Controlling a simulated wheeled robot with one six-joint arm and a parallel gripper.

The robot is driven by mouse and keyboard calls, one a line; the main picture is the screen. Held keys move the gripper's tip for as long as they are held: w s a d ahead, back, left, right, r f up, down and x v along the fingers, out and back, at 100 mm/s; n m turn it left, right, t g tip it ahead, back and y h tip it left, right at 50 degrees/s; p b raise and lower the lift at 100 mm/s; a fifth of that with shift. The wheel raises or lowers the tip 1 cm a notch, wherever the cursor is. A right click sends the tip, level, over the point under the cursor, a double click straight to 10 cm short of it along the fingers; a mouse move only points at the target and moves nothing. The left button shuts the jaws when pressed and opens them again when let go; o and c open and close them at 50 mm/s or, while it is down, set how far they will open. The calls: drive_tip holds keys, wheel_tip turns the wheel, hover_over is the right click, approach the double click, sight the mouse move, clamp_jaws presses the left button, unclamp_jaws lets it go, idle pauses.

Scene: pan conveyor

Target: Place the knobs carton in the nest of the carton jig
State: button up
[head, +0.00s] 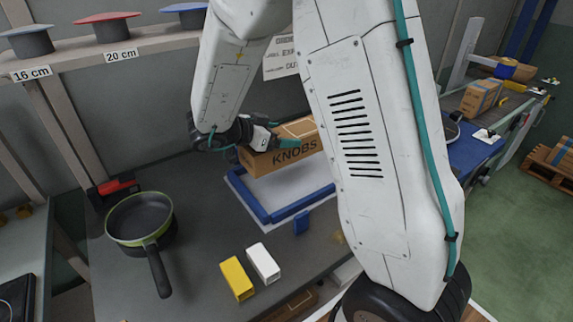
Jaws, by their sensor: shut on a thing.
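The knobs carton (262,163) is a brown box with "KNOBS" printed on its side. My gripper (278,140) is shut on the carton near its top. The carton is over the far part of the carton jig, a white plate with a blue raised border (250,197). I cannot tell whether the carton rests on the plate or hangs above it. My arm hides the right end of the carton and the right part of the jig.
A pan (140,220) stands on the dark bench (195,270) to the left. A yellow block (237,279) and a white block (263,263) lie in front of the jig. A shelf (160,42) with lids runs behind. A conveyor (470,150) is at the right.

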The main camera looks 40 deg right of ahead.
drive_tip(key=f, duration=0.4)
drive_tip(key=shift+d+f, duration=0.3)
drive_tip(key=shift+f, duration=1.75)
drive_tip(key=shift+f, duration=0.1)
drive_tip(key=shift+f, duration=0.35)
drive_tip(key=shift+f, duration=0.15)
drive_tip(key=o, duration=1.1)
drive_tip(key=shift+c, duration=0.2)
